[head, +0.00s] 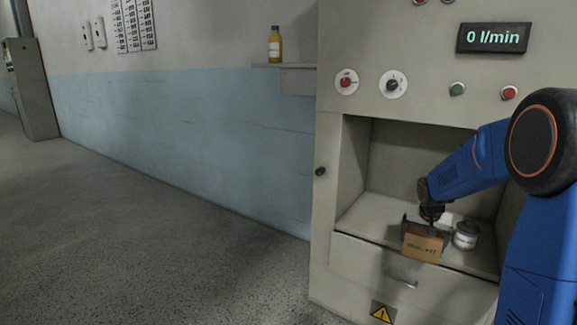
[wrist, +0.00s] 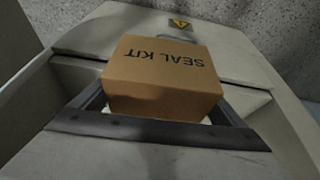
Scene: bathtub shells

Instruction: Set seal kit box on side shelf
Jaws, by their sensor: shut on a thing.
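The seal kit box (head: 422,243) is a small brown carton with dark lettering. It is held in my gripper (head: 428,232), at the front of the open recess in the grey machine. In the wrist view the box (wrist: 163,80) sits between the two dark fingers of my gripper (wrist: 160,115), its "SEAL KIT" print upside down. Whether its underside touches the recess floor cannot be told. The side shelf (head: 283,66) is a narrow ledge on the wall left of the machine. A yellow bottle (head: 275,45) stands on it.
A white jar with a dark lid (head: 466,237) stands just right of the box in the recess. The recess walls (head: 352,165) enclose the sides. A drawer with a handle (head: 400,281) lies below. The floor (head: 150,240) to the left is clear.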

